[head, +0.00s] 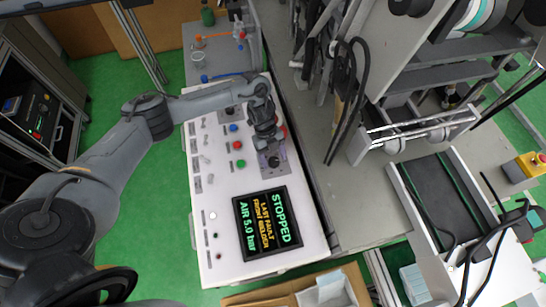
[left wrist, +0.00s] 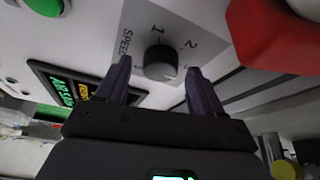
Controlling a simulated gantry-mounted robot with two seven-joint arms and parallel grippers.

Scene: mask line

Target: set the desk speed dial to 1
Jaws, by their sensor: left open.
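The speed dial is a round black knob (left wrist: 160,62) on a grey plate marked SPEED, with the figures 1 and 2 beside it. I cannot tell clearly which mark it points to. In the head view the dial plate (head: 273,161) sits on the white control panel (head: 222,225), just above the display. My left gripper (left wrist: 159,68) is open, with one finger on each side of the knob. Whether the fingers touch it I cannot tell. In the head view the left gripper (head: 266,140) is over the dial and partly hides it. My right gripper is not in view.
The display (head: 267,222) reads STOPPED and AIR 5.0 bar. Blue, red and green buttons (head: 238,145) lie left of the dial. A large red button (left wrist: 275,30) is close to the gripper. A cardboard box (head: 300,290) stands below the panel, and the machine (head: 400,140) is to the right.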

